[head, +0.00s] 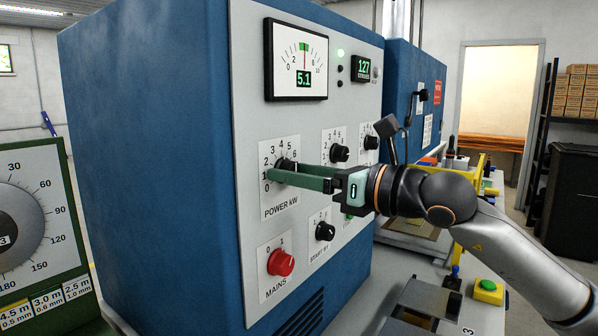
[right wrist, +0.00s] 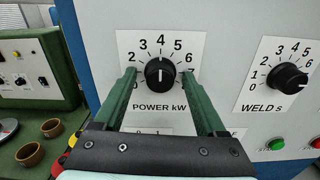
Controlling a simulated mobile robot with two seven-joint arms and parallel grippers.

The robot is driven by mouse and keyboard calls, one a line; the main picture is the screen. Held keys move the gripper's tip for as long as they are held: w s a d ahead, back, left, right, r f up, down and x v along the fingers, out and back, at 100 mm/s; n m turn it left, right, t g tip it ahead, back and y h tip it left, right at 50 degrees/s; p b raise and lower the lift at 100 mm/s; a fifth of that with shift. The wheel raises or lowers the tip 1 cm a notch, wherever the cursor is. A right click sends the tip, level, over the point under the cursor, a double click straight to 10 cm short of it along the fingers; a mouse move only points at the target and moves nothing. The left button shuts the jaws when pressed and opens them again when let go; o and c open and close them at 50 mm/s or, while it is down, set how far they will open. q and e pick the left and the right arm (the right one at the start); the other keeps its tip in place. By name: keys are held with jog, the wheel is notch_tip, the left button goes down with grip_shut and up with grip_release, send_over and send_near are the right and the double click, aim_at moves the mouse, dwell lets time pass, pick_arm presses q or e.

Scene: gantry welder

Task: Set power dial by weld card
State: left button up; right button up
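The power dial is a black knob (right wrist: 160,73) on a white scale plate marked POWER kW. Its white line points up, near the 4. In the head view the knob (head: 284,163) is partly hidden by my right gripper (head: 283,171). The right gripper also shows in the right wrist view (right wrist: 159,74), with one green finger on each side of the knob and a small gap at each side. It is open around the knob. A meter (head: 297,62) above reads 5.1, its needle in a green band. I cannot identify the weld card. My left gripper is out of view.
A WELD s knob (right wrist: 287,76) is to the right of the power dial. A red MAINS knob (head: 281,262) and a black START knob (head: 325,231) are below it. A green panel with a round dial (head: 20,230) stands at the left. Bowls (right wrist: 53,128) are at lower left.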

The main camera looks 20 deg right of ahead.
grip_shut()
dwell(0.4)
jog(key=n+b, duration=0.6)
jog(key=n, duration=0.5)
jog(key=shift+n, duration=0.3)
dwell(0.5)
dwell(0.3)
